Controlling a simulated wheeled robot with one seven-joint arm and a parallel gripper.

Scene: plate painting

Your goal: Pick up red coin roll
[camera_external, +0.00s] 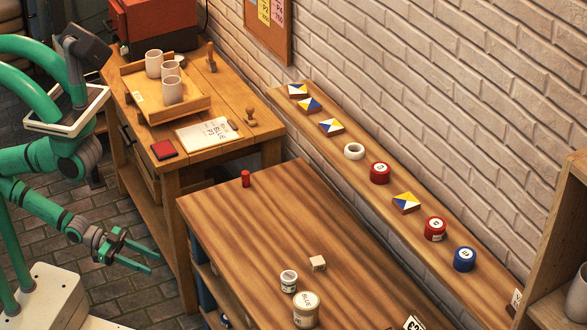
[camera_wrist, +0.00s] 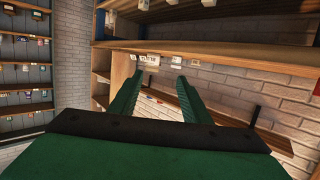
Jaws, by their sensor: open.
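The red coin roll (camera_external: 246,178) is a small red cylinder standing upright near the far left corner of the striped wooden table (camera_external: 262,245). My gripper (camera_external: 150,257) is left of that table in the external view, apart from the roll. Its two green fingers are spread, with nothing between them. In the wrist view my gripper (camera_wrist: 163,72) also shows open and empty, facing shelves and a brick wall. The red coin roll cannot be made out in the wrist view.
A workbench (camera_external: 229,92) with a tray of cups stands behind. A wall shelf (camera_external: 333,147) holds tiles and round tins.

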